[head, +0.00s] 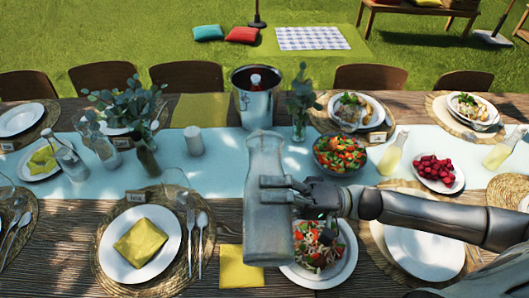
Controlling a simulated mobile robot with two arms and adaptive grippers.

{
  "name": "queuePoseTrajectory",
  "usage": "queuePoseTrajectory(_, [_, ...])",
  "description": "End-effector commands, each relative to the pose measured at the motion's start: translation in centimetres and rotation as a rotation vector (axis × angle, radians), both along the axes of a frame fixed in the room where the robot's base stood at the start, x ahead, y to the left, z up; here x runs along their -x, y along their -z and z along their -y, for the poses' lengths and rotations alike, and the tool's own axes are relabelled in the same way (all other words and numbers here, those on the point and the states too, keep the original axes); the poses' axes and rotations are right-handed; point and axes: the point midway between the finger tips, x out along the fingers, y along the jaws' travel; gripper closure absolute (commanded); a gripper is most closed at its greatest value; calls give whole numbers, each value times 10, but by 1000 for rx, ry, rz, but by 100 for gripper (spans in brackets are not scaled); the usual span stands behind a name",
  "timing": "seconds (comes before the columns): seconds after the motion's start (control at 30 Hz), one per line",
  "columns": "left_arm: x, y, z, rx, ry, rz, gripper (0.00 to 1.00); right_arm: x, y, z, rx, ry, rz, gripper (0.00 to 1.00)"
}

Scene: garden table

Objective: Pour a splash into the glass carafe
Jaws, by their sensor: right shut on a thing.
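My right gripper (272,191) reaches in from the right and is shut on a large clear, greyish glass carafe (266,238). The carafe is held about upright in front of the middle of the table, and its mouth points up. I cannot tell whether it holds liquid. A smaller clear glass vessel (72,165) stands at the left of the table, and a clear bottle (103,150) stands near it. A dark green bottle (147,158) is beside them. My left gripper is not in view.
A metal bucket (257,106) stands behind the held carafe. A salad bowl (340,155) and a plate of food (345,265) are close to my right arm. Yellowish bottles (393,153) stand at the right. The pale runner (222,165) has a clear patch left of the carafe.

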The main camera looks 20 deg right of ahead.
Motion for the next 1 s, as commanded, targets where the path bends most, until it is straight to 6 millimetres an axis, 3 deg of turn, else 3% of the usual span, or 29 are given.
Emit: queuePoseTrajectory(1.0, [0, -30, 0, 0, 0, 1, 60, -4, -20, 1, -36, -2, -103, 78])
